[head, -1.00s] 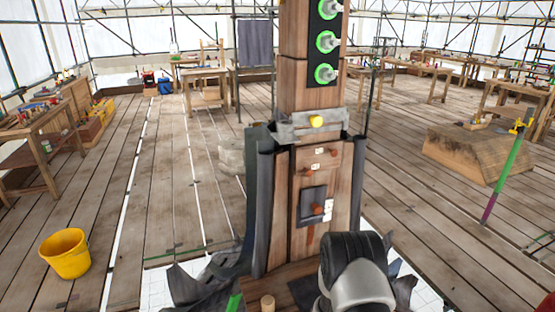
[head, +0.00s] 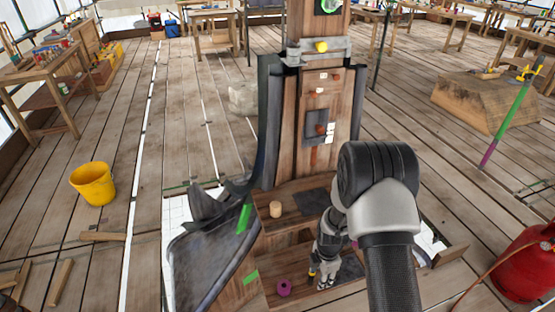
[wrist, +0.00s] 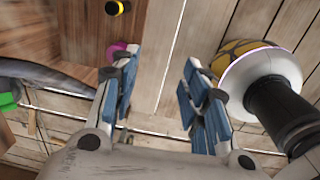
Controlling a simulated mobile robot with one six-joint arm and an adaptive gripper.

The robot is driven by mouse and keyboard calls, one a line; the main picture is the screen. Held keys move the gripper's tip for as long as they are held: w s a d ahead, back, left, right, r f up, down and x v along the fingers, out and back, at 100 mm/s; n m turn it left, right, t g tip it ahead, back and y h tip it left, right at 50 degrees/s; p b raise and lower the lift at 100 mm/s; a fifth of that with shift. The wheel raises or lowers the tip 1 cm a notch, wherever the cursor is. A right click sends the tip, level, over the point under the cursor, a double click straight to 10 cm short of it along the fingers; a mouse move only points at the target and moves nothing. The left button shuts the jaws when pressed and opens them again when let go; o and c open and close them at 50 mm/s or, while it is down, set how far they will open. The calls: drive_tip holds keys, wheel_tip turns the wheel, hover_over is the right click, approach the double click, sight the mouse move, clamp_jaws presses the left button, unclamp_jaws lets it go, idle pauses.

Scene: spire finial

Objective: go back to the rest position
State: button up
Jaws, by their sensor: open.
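My gripper (head: 322,278) hangs low over the wooden base step of the spire, right of the post, with my arm bent above it. In the wrist view my gripper (wrist: 160,88) has its two blue-padded fingers well apart, and nothing is between them. A purple ring-like piece (head: 284,287) sits on the lower step to its left; a pink-purple piece (wrist: 119,50) shows beside the left finger in the wrist view. The wooden spire post (head: 285,140) stands upright behind, with a grey bracket and yellow knob (head: 321,46).
A short wooden peg (head: 276,209) stands on the upper step. Dark draped sheeting (head: 205,255) is at left. A yellow bucket (head: 92,184), a timber block (head: 487,98), a green-purple pole (head: 512,112) and a red gas cylinder (head: 528,262) stand around. Left floor is mostly open.

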drive_tip(key=s+r+m+t, duration=0.1)
drive_tip(key=s+r+m, duration=0.15)
drive_tip(key=r, duration=0.75)
drive_tip(key=s+r+m, duration=0.1)
drive_tip(key=r+m, duration=0.3)
drive_tip(key=r, duration=0.5)
drive_tip(key=s+r+m+t, duration=0.1)
drive_tip(key=r+m, duration=0.2)
drive_tip(key=r, duration=0.7)
drive_tip(key=s+r+m+t, duration=0.1)
drive_tip(key=s+r+m, duration=0.5)
drive_tip(key=s, duration=0.4)
drive_tip(key=s+r+m+t, duration=0.1)
drive_tip(key=s+r+m, duration=0.5)
drive_tip(key=s, duration=0.4)
drive_tip(key=shift+o, duration=0.6)
drive_tip(key=shift+f, duration=0.1)
